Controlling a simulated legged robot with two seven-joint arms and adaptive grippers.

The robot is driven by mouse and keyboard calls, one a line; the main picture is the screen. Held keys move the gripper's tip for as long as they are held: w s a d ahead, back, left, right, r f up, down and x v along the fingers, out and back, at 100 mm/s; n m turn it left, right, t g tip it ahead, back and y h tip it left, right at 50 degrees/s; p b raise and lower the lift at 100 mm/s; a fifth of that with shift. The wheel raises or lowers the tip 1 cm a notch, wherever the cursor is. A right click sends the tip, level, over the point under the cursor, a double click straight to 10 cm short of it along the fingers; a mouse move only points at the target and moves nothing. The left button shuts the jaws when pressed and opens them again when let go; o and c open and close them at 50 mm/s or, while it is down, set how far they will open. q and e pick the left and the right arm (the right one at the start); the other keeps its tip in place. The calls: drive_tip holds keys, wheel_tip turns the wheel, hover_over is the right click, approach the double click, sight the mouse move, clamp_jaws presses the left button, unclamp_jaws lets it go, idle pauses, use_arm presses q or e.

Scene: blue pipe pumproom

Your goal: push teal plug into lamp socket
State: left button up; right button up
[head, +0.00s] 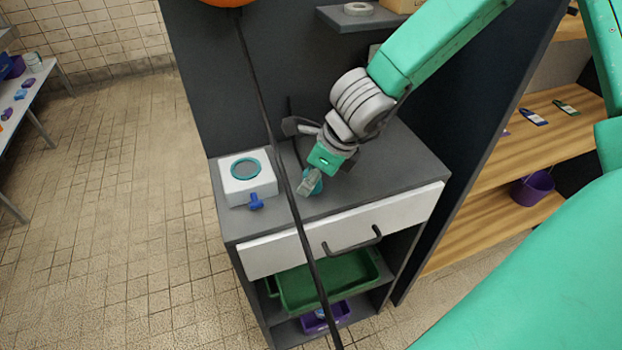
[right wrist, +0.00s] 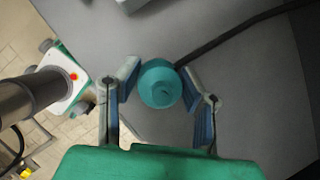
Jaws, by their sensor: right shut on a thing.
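The teal plug (right wrist: 160,84) sits between the fingers of my right gripper (right wrist: 162,88) in the right wrist view, with a black cable running from it to the upper right. In the head view the plug (head: 313,184) is partly hidden by my right gripper (head: 310,183), low over the grey cabinet top. My right gripper is shut on the plug. A white box (head: 236,190) with a teal-ringed round socket (head: 245,168) on top stands left of the gripper, apart from the plug. A blue knob (head: 256,202) is at its front. My left gripper is not in view.
The grey cabinet (head: 400,178) has a white drawer (head: 290,252) with a dark handle. A black cord (head: 270,130) crosses the head view in front, below an orange object (head: 228,2). A shelf (head: 362,18) is above. Some cabinet top lies free between box and gripper.

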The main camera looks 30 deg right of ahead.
wheel_tip(320, 180, up, 18)
drive_tip(key=p, duration=0.8)
wheel_tip(320, 180, up, 9)
drive_tip(key=p, duration=0.2)
hover_over(311, 166)
drive_tip(key=shift+r, duration=0.15)
